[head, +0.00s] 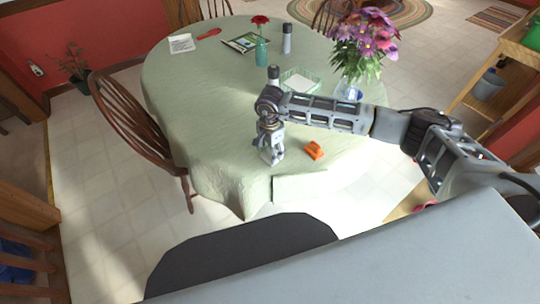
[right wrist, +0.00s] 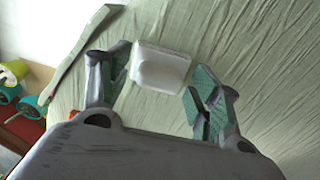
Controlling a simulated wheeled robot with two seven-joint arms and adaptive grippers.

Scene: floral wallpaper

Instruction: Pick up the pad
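A small white block-like object (right wrist: 160,68) with rounded edges lies on the pale green tablecloth in the right wrist view; I cannot tell whether it is the pad. My right gripper (right wrist: 157,88) is open around it. The left finger is very close to its side; a gap shows at the right finger. In the head view my right gripper (head: 271,155) points down at the table's near part, and the white object is hard to tell from the fingers. A flat white sheet or pad with writing (head: 181,43) lies at the table's far left. My left gripper is not in view.
An orange object (head: 313,150) lies just right of my right gripper. A tray (head: 300,80), flower vase (head: 349,90), grey bottle (head: 287,38) and red flower in a teal vase (head: 261,52) stand farther back. A wooden chair (head: 140,135) is at left. The table's left middle is clear.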

